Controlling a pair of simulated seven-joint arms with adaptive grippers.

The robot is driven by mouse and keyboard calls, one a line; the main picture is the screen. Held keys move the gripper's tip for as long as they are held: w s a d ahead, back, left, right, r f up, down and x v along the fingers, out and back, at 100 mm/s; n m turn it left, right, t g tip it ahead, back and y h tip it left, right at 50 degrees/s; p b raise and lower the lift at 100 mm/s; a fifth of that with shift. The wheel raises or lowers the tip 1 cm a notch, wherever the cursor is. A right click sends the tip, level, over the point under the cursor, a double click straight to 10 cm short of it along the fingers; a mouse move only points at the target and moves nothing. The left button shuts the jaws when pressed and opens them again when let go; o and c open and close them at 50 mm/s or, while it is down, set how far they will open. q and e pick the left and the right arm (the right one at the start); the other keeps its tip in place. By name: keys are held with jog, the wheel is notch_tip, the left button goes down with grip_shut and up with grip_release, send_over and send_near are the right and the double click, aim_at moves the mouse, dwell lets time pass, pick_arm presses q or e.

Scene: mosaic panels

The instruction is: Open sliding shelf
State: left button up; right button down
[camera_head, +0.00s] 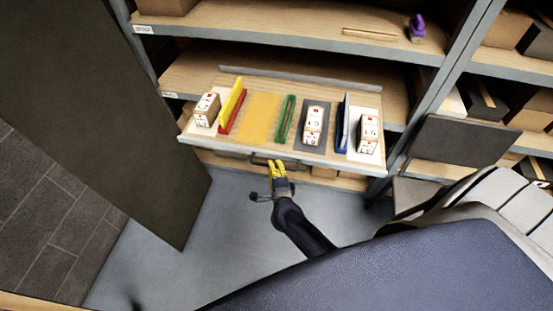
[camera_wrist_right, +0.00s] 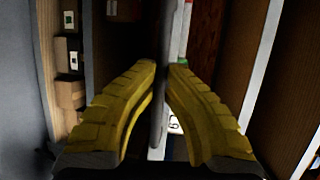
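The sliding shelf (camera_head: 185,138) is a light wooden board with a grey front edge, in the middle of the rack in the head view. It sticks out past the shelf above. A dark bar handle (camera_head: 288,163) sits on its front. My right gripper (camera_head: 275,165), with yellow fingers, is at this handle. In the right wrist view the handle (camera_wrist_right: 161,100) runs upright between the two fingertips (camera_wrist_right: 163,66), which close on it from both sides. My left gripper is not in view.
On the sliding shelf stand white boxes (camera_head: 313,125), a yellow panel (camera_head: 260,117), a green frame (camera_head: 286,120) and a blue divider (camera_head: 342,122). A dark door-like panel (camera_head: 110,100) stands at left. Grey floor (camera_head: 200,245) is clear before the rack. A chair (camera_head: 455,140) is at right.

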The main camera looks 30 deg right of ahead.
jog(key=shift+s+a, duration=0.6)
jog(key=shift+a, duration=0.15)
jog(key=c, duration=1.5)
grip_release()
jog(key=shift+d, duration=0.1)
jog(key=shift+o, duration=0.2)
jog(key=v, duration=1.2)
jog(key=shift+w, duration=0.1)
